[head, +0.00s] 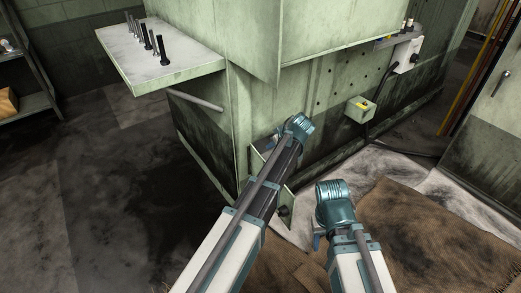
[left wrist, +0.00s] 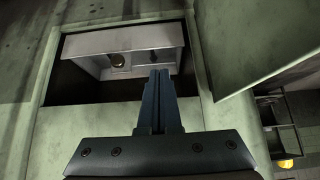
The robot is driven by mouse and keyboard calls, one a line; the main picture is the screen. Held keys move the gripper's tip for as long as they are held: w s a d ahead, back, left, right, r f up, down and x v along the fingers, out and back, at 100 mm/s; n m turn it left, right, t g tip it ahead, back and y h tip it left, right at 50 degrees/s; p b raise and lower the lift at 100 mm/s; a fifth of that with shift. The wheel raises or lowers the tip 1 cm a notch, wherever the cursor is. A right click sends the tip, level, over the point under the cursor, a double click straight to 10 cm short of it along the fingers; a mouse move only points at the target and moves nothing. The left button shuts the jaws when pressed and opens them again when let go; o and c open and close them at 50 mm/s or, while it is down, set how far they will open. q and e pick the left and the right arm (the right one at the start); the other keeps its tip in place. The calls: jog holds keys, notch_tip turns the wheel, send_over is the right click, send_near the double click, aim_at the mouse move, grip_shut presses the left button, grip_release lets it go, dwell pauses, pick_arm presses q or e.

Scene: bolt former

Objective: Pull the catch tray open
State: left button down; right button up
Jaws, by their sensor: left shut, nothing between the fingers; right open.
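The catch tray seems to be the light grey box-like part (left wrist: 95,42) inside a dark rectangular opening in the green machine, in the left wrist view. A small round dark feature shows on it. My left gripper (left wrist: 160,73) is shut and empty, its two fingers together, with the tips overlapping the tray's lower right part in the picture. I cannot tell whether they touch it. In the head view my left arm reaches to the machine's lower side and its fingers are hidden. My right arm stands to its right; its fingers do not show clearly.
The green machine (head: 330,95) fills the middle of the head view. A side shelf (head: 125,50) carries several dark bolts at the upper left. A small box (head: 361,109) is on the machine's side. Brown matting (head: 440,235) lies at the right; the left floor is clear.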

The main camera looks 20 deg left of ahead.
pick_arm(q)
jog(key=shift+f, duration=0.15)
jog(key=b+x, duration=0.7)
jog(key=x, duration=0.2)
jog(key=shift+w+a+f+b, duration=0.15)
jog(key=shift+f+b, duration=0.2)
jog(key=shift+b, duration=0.05)
jog(key=shift+r, duration=0.1)
jog(key=s+d, duration=0.7)
jog(key=d, duration=0.2)
jog(key=shift+s+d, duration=0.25)
